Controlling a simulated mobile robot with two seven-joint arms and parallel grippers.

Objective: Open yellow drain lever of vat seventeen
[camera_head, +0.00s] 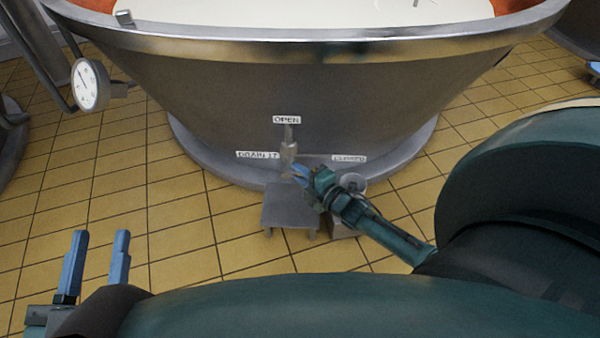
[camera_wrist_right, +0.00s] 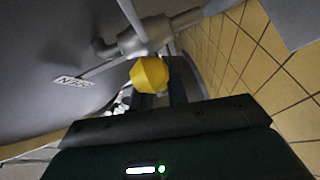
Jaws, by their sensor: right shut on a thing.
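The copper vat (camera_head: 300,95) fills the upper head view. On its lower wall are the labels OPEN (camera_head: 286,120), DRAIN 17 (camera_head: 257,155) and CLOSED (camera_head: 349,158). The grey drain valve (camera_head: 288,153) sits among them, below OPEN. My right gripper (camera_head: 301,172) is just below and right of the valve. In the right wrist view the yellow lever knob (camera_wrist_right: 149,74) is at the jaws, close to the valve pipe (camera_wrist_right: 146,36). The gripper is shut on the knob. My arm and fingers hide the lever in the head view. My left gripper (camera_head: 96,262) is open and empty, far from the valve.
A small grey stand (camera_head: 290,208) is on the floor under the valve. A round gauge (camera_head: 90,85) juts out at the vat's left. White liquid (camera_head: 300,12) fills the vat. The yellow tiled floor (camera_head: 180,235) is clear at the left front.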

